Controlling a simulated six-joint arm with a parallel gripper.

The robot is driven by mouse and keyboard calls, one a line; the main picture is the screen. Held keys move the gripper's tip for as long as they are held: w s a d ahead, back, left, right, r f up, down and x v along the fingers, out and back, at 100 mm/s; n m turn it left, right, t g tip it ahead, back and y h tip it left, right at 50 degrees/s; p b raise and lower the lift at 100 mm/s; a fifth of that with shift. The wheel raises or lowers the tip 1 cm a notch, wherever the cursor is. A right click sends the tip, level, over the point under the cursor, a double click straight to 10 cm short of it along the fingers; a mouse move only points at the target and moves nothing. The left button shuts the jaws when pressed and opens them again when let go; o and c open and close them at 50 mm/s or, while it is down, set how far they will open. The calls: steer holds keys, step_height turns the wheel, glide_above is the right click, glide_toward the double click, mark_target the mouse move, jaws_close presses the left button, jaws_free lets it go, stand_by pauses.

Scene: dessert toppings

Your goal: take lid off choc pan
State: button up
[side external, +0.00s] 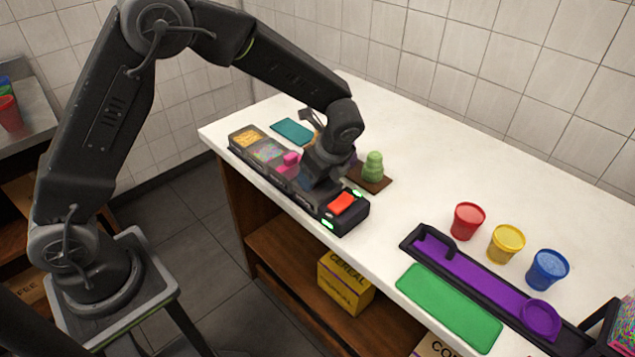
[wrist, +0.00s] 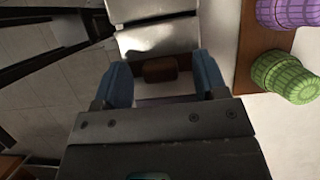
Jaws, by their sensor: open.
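The black topping station (side external: 345,222) stands along the counter's near edge. My gripper (side external: 309,183) is low over its middle-right part. In the wrist view my gripper (wrist: 163,76) has its blue fingers spread, one on each side of a small brown handle (wrist: 160,70). The handle looks like that of the choc pan's lid; I see a gap on both sides and cannot tell its exact height relative to the fingertips. Most of that lid is hidden by my gripper, and the side view hides the brown handle entirely.
A pink handle (side external: 288,163) stands just left of my gripper and a red block (side external: 342,203) just right. Yellow (side external: 247,138) and sprinkle (side external: 268,152) pans lie further left. Behind, a green stacked piece (side external: 373,167) stands on a brown board (side external: 377,184). Cups stand far right.

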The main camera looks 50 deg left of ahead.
steer(key=shift+c, duration=0.5)
steer(key=c, duration=0.9)
